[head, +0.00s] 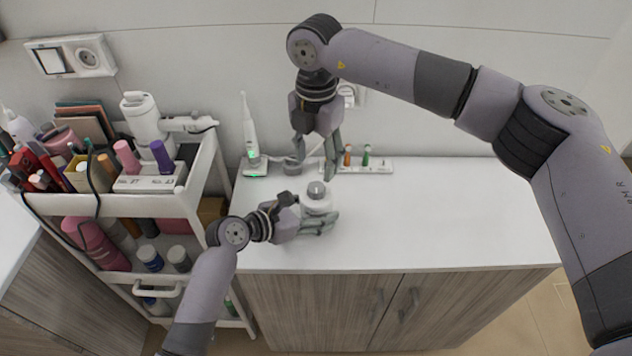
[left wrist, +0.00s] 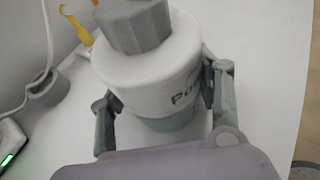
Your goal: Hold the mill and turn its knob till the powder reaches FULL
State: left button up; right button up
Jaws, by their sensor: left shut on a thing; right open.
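The white mill (head: 318,203) stands upright on the white counter, with a grey knob (head: 317,188) on top. In the left wrist view the mill body (left wrist: 150,75) carries dark lettering beginning "Po", and its faceted grey knob (left wrist: 137,24) is cut by the top edge. My left gripper (head: 322,222) is shut around the mill's lower part, one finger on each side. My right gripper (head: 316,160) is open and empty, pointing down above and behind the mill, apart from the knob. No powder level or FULL mark can be made out.
An electric toothbrush (head: 249,130) on a green-lit base stands at the counter's back left. A white rack (head: 377,166) with small orange and green items lies behind the mill. A crowded cosmetics cart (head: 120,205) stands left. The counter's right side (head: 470,215) is clear.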

aim_at(316, 187)
notch_tip(316, 187, down, 7)
jog(key=shift+f, duration=0.15)
jog(key=shift+c, duration=0.3)
jog(key=c, duration=1.1)
